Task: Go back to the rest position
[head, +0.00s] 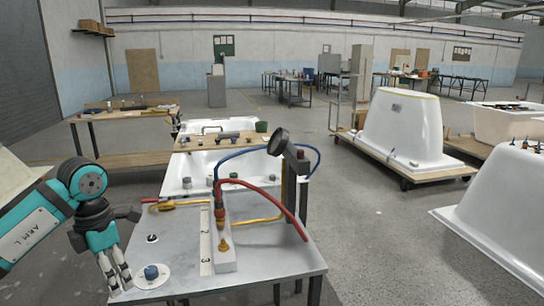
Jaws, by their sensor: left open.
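My left arm comes in from the left edge, and its teal and black gripper (117,280) points down at the left edge of the metal-topped table (265,262). Its fingers are apart and I see nothing held between them. A round white disc with a dark blue knob (151,272) lies on the table just right of the fingers, apart from them. A smaller pale disc with a dark centre (152,238) lies behind it. My right gripper is not in view.
The table carries a white numbered block with brass fittings (222,243), a red hose (287,211), a blue hose (235,153) and a dark round gauge (278,141) on a post. A white tub shell (402,128) stands on a wheeled pallet at right. Grey floor between is clear.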

